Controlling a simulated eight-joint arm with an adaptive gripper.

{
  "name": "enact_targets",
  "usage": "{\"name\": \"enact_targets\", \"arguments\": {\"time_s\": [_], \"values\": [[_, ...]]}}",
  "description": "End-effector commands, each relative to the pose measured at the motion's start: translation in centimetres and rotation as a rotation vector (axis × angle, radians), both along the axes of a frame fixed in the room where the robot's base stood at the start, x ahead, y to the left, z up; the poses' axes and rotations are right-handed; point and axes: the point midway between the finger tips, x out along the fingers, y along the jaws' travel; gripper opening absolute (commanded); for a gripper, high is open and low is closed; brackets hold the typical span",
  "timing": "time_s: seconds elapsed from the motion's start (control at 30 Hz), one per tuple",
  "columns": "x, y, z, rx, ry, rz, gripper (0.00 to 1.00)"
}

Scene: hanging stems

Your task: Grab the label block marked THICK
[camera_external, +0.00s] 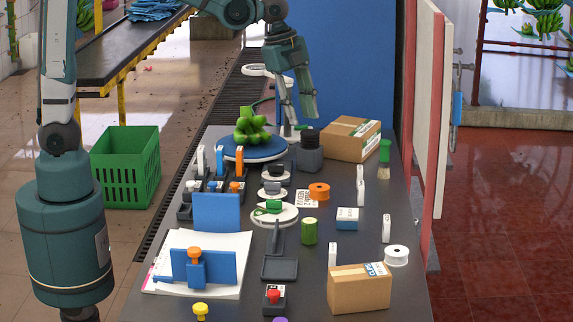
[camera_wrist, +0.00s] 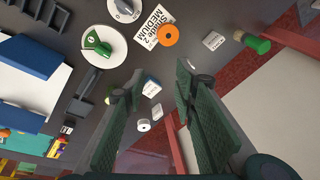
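Several small white label blocks stand on the right side of the dark table: two near the middle right, one upper (camera_external: 360,172) and one lower (camera_external: 361,194), one further right (camera_external: 386,228), and one near the front (camera_external: 332,255). I cannot read THICK on any of them. In the wrist view a white block with small dark lettering (camera_wrist: 214,40) lies right of an orange roll, and another white block (camera_wrist: 157,111) shows between my fingers. My gripper (camera_external: 303,120) is open and empty above the far part of the table; its fingers are wide apart in the wrist view (camera_wrist: 160,75).
Green fruit on a blue disc (camera_external: 256,150), a dark grey container (camera_external: 309,158) and a cardboard box (camera_external: 350,139) crowd the far end. An orange roll (camera_external: 318,191), blue-white box (camera_external: 347,218) and front carton (camera_external: 360,290) stand nearby. A white panel (camera_external: 427,110) borders the right.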

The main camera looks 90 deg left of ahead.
Motion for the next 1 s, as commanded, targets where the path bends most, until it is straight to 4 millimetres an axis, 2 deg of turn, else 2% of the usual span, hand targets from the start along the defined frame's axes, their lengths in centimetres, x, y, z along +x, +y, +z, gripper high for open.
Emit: {"name": "enact_targets", "arguments": {"time_s": [0.1, 0.47, 1.0], "values": [[2.0, 0.9, -0.5, 0.006, 0.018, -0.051, 0.28], [6.9, 3.8, -3.1, 0.016, 0.071, -0.216, 0.28], [13.3, 8.4, -8.8, 0.008, 0.137, -0.468, 0.28]]}}
